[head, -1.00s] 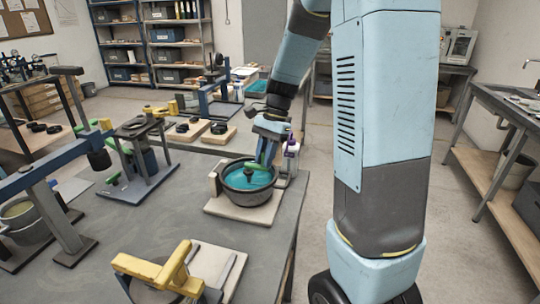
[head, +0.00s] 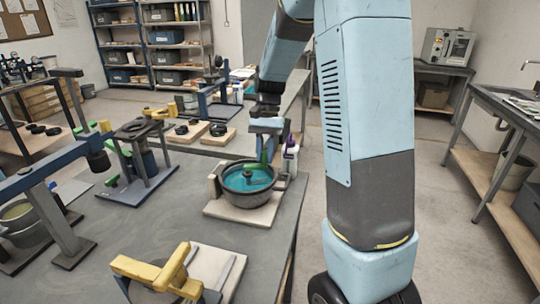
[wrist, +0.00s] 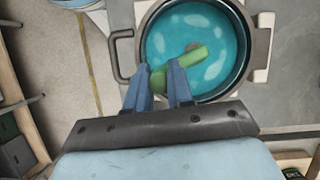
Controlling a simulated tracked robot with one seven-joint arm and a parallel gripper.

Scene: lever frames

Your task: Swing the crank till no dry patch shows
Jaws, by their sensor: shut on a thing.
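A dark round pan (head: 231,190) with a teal filling stands on a pale base board (head: 226,212) at the table's right edge. In the wrist view the pan (wrist: 252,70) shows several pale patches on the teal surface (wrist: 170,45). A green crank (wrist: 190,58) runs from near the middle of the pan out toward its rim. My gripper (wrist: 166,82) has its blue fingers around the outer end of the crank, shut on its handle. In the head view my gripper (head: 265,152) is over the far side of the pan; the grip itself is small there.
A white bottle with a purple cap (head: 290,158) stands close to the right of the pan. A yellow lever frame (head: 160,268) is at the front, and a blue lever frame (head: 50,190) at the left. Grey table surface between them is bare.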

